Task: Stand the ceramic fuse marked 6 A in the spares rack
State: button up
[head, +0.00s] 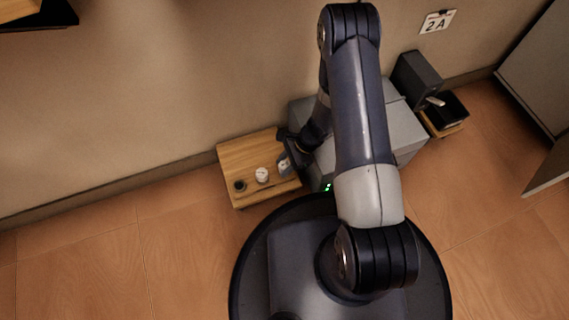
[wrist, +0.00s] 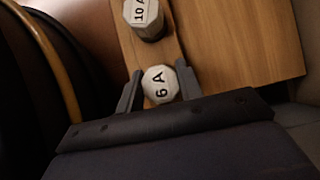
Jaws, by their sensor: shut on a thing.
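The ceramic fuse marked 6 A (wrist: 160,85) is a white, many-sided piece, seen from its marked end in the wrist view. My gripper (wrist: 158,88) is shut on it, one grey finger on each side. In the head view my gripper (head: 287,166) is over the right end of a low wooden board (head: 240,154). I cannot tell whether the held fuse touches the board. A second white fuse (head: 262,174) stands on the board; the wrist view shows one marked 10 A (wrist: 144,15). I cannot make out for certain which thing is the spares rack.
A dark round piece (head: 240,185) is at the board's left front. A grey box (head: 404,128) stands right of the board, behind my arm. Farther right are a dark upright box (head: 418,76) and a black tray (head: 453,106) on wood.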

jog(key=o, duration=1)
jog(key=shift+o, duration=0.5)
jog(key=o, duration=0.4)
jog(key=shift+r+p, duration=2.35)
jog(key=shift+r, duration=1.1)
